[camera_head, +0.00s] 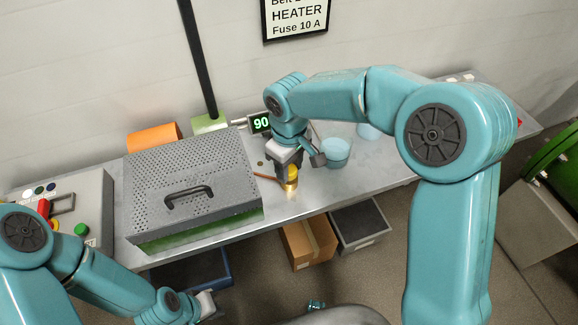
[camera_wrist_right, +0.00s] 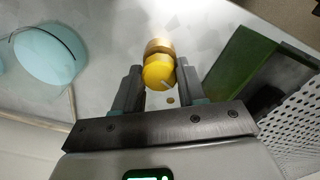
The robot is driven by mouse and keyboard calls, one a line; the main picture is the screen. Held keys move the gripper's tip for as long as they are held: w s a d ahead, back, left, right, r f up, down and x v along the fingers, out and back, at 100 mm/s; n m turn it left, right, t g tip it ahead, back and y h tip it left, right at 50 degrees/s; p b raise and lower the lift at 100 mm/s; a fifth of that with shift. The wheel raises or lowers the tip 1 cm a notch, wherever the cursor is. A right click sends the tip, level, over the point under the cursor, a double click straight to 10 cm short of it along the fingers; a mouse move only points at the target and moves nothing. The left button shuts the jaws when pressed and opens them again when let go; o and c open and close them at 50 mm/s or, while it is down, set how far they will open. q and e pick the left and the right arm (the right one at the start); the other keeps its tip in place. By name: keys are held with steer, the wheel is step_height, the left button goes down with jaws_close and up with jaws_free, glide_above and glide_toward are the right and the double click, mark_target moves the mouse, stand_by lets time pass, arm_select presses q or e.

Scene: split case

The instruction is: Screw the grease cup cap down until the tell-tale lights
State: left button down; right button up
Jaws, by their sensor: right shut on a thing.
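The grease cup has a yellow cap (camera_head: 292,173) on a brass body (camera_head: 290,186), standing on the metal bench right of the perforated cover. In the right wrist view the yellow cap (camera_wrist_right: 158,74) sits between the two fingers, with the brass part (camera_wrist_right: 157,46) beyond it. My right gripper (camera_head: 289,168) points down from above and is shut on the cap; it also shows in the right wrist view (camera_wrist_right: 160,85). My left gripper (camera_head: 206,304) is low at the front, away from the cup; its jaws are too small to judge. I cannot make out a tell-tale lamp.
A perforated cover (camera_head: 160,165) with a black handle stands left of the cup. A display (camera_head: 260,123) reading 90 is behind. A light blue tub (camera_head: 336,151) is close on the right. A control panel (camera_head: 92,205) is at left. Boxes (camera_head: 308,240) stand below the bench.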

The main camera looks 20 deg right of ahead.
steer(key=shift+w+r+m, duration=0.1)
steer(key=shift+r+m, duration=0.1)
steer(key=shift+m, duration=0.4)
steer(key=o, duration=1)
steer(key=shift+o, duration=0.3)
steer(key=shift+f, duration=0.1)
step_height(320, 180, up, 16)
steer(key=p, duration=0.1)
steer(key=shift+r+p, duration=0.25)
steer(key=shift+p, duration=0.1)
